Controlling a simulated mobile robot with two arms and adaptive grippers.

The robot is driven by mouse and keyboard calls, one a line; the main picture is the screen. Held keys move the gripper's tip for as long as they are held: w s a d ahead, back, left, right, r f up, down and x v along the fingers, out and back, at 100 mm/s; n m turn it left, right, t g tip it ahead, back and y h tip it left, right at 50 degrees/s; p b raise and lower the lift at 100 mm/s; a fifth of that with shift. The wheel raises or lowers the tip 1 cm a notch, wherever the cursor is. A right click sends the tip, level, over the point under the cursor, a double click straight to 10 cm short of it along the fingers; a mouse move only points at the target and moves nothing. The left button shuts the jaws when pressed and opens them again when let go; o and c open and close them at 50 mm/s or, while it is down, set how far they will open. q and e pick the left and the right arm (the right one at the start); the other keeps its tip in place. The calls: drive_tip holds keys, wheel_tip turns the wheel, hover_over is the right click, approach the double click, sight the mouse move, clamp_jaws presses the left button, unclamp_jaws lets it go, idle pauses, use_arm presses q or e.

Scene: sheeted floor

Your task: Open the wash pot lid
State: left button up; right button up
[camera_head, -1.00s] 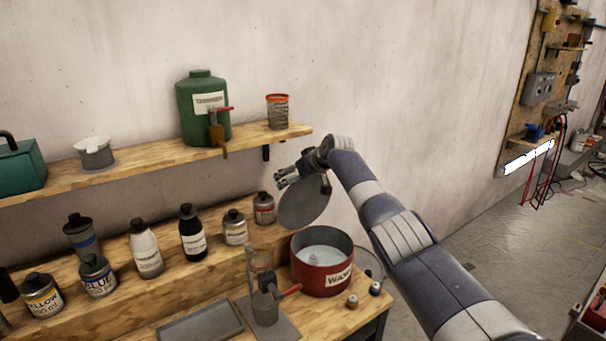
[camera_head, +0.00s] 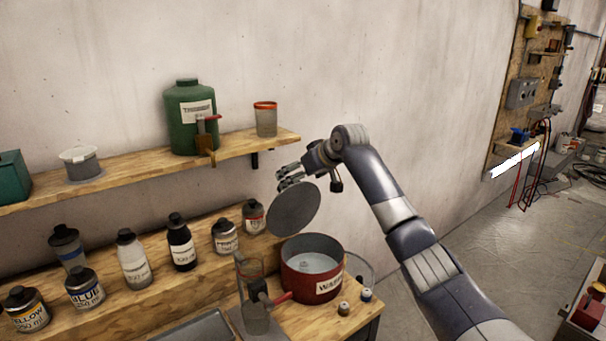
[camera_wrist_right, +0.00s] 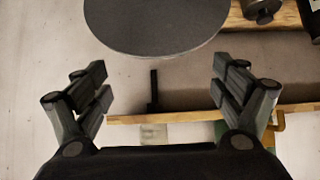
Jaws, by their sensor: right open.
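The red wash pot (camera_head: 311,279) stands open on the bench, with a pale inside and a white label. Its round grey lid (camera_head: 294,209) is tilted up steeply above the pot's back left side. The lid also shows at the top of the right wrist view (camera_wrist_right: 158,24). My right gripper (camera_head: 288,177) is just above the lid's upper edge in the head view. In the right wrist view its fingers (camera_wrist_right: 158,84) are spread wide with nothing between them. How the lid is supported is hidden. My left gripper is not in view.
Several bottles, including a black one (camera_head: 181,245), line the bench step left of the pot. A clear beaker (camera_head: 255,315) and two small knobs (camera_head: 343,308) are near the pot. A shelf (camera_head: 130,172) holds a green canister (camera_head: 190,125) and a jar (camera_head: 265,120).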

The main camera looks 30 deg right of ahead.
drive_tip(key=shift+v, duration=0.8)
